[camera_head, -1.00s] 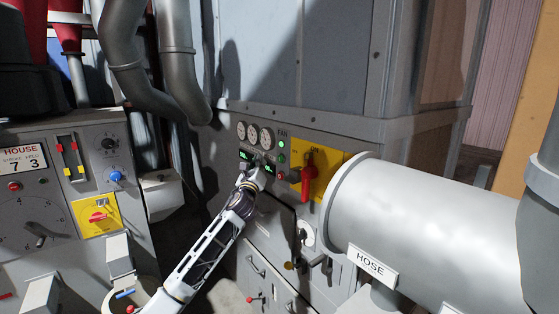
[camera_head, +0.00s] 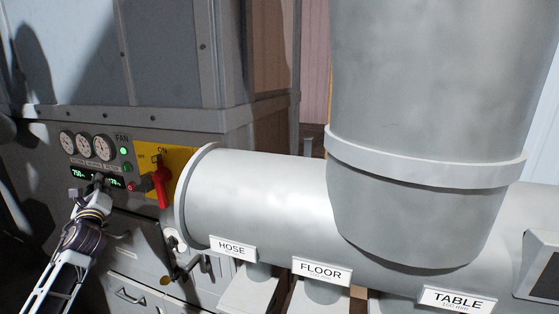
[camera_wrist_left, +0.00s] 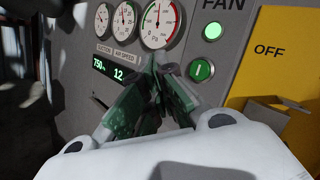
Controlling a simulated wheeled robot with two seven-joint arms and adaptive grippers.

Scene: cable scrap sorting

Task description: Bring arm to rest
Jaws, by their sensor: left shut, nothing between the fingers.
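My left gripper (camera_head: 98,181) is in front of the grey fan control panel at the left of the head view, with its arm coming up from the lower left. In the left wrist view its fingers (camera_wrist_left: 156,72) are shut with nothing between them. They point at the panel just under the gauges and cover part of the display (camera_wrist_left: 118,72). Whether the tips touch the panel I cannot tell. My right gripper is not in view.
A red lever (camera_head: 162,186) on a yellow plate sits right of the gripper. A green button (camera_wrist_left: 201,69) and lit green lamp (camera_wrist_left: 211,31) are close by. The big grey pipe (camera_head: 265,195), labelled HOSE, FLOOR and TABLE, blocks the right side.

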